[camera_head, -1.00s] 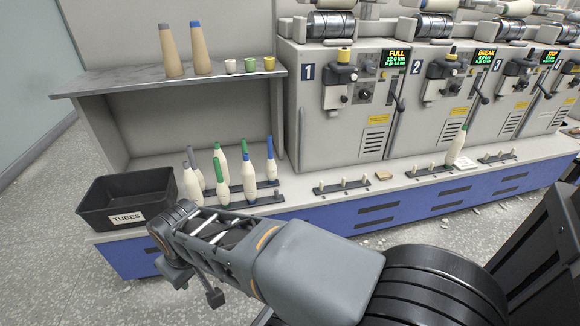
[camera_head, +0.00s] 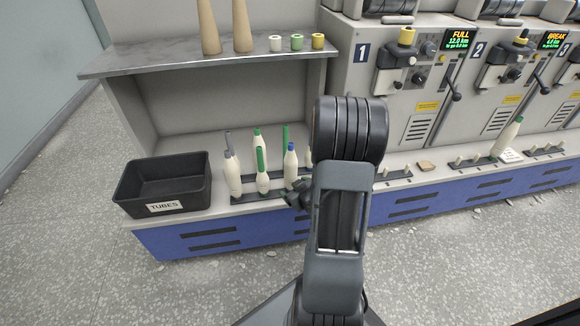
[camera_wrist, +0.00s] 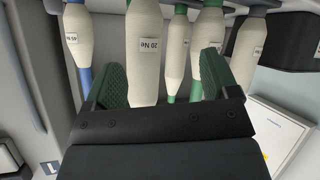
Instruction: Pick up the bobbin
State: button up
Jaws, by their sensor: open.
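Several cream bobbins stand upright in two rows on pegged dark strips under the shelf. In the head view one has a blue tip (camera_head: 291,168), one a green tip (camera_head: 262,180) and one a grey tip (camera_head: 232,176). My gripper (camera_head: 298,192) is low in front of the blue-tipped one, partly hidden by my arm. In the wrist view the open gripper (camera_wrist: 162,62) has green ribbed fingers apart. A bobbin labelled 20 Ne (camera_wrist: 145,45) shows between them, nearer the left finger, its lower end in the picture hidden. A bobbin with a blue end (camera_wrist: 77,40) is left.
A black bin marked TUBES (camera_head: 165,206) stands left of the bobbins. A shelf (camera_head: 150,58) with two tan cones (camera_head: 209,28) and small spools (camera_head: 297,42) hangs above. Numbered machines (camera_head: 400,110) are on the right, with a lone green-tipped bobbin (camera_head: 506,138).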

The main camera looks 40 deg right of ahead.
aim_at(294, 176)
jog(key=s+d+m+t, duration=0.1)
jog(key=s+m+t, duration=0.1)
jog(key=s+t, duration=0.4)
jog(key=w+b, duration=0.1)
jog(key=w, duration=0.1)
jog(key=w+b, duration=0.1)
jog(key=w, duration=0.2)
jog(key=w+d+b, duration=0.1)
jog(key=w, duration=0.2)
jog(key=shift+d+r, duration=0.1)
jog(key=shift+r, duration=0.05)
jog(key=shift+w+d+b, duration=0.2)
jog(key=shift+w+b, duration=0.15)
jog(key=shift+w, duration=0.5)
jog(key=shift+w+d+b, duration=0.15)
jog(key=shift+w+b, duration=0.25)
jog(key=shift+w, duration=0.5)
jog(key=shift+w+d+b, duration=0.2)
jog(key=shift+w+b, duration=0.15)
jog(key=shift+w, duration=0.5)
jog(key=shift+c, duration=0.3)
jog(key=c, duration=1)
jog(key=shift+r, duration=0.1)
